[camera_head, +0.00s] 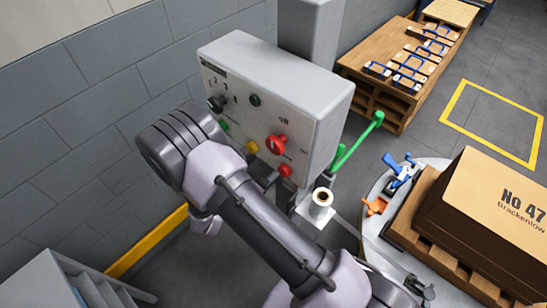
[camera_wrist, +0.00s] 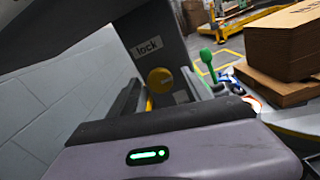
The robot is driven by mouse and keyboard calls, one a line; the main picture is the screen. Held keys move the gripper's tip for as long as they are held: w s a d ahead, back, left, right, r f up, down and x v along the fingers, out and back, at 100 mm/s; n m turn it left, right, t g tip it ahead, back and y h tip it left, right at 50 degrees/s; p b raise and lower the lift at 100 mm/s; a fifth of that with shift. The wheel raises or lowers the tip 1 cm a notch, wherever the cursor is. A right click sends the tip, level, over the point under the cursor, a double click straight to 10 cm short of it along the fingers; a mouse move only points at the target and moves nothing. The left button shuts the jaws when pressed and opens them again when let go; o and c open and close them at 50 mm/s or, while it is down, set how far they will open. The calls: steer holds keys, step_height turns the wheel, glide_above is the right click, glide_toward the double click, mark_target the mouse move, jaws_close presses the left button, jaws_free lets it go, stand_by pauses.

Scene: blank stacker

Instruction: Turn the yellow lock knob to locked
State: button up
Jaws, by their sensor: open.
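The yellow lock knob (camera_wrist: 160,80) shows in the wrist view as a round yellow knob on a dark grey face, just below a white label reading "lock". Its turn position is too small to read. My gripper (camera_wrist: 165,92) is open, with one finger on each side of the knob in this view and the knob beyond them. I see nothing held, and I cannot tell if the fingers touch the knob. In the head view my arm covers most of the gripper. A small yellow part (camera_head: 251,146) shows low on the control box; I cannot tell if it is the same knob.
The grey control box (camera_head: 300,85) carries a red knob (camera_head: 277,145), a black selector (camera_head: 215,103) and several buttons. A green lever (camera_head: 356,142) and a white roll (camera_head: 321,200) stand right of it. A large carton (camera_head: 480,215) is at right. A grey wall is at left.

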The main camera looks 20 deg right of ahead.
steer(key=shift+w+d, duration=0.1)
jaws_close()
steer(key=shift+r+n+p, duration=0.1)
steer(key=shift+n+p, duration=0.2)
steer(key=shift+n, duration=0.1)
steer(key=shift+w+f+n+p, duration=0.15)
steer(key=shift+n+p, duration=1.5)
steer(key=shift+n, duration=2.65)
steer(key=shift+f+n+p, duration=0.1)
steer(key=shift+n+p, duration=1.55)
steer(key=shift+n, duration=2.65)
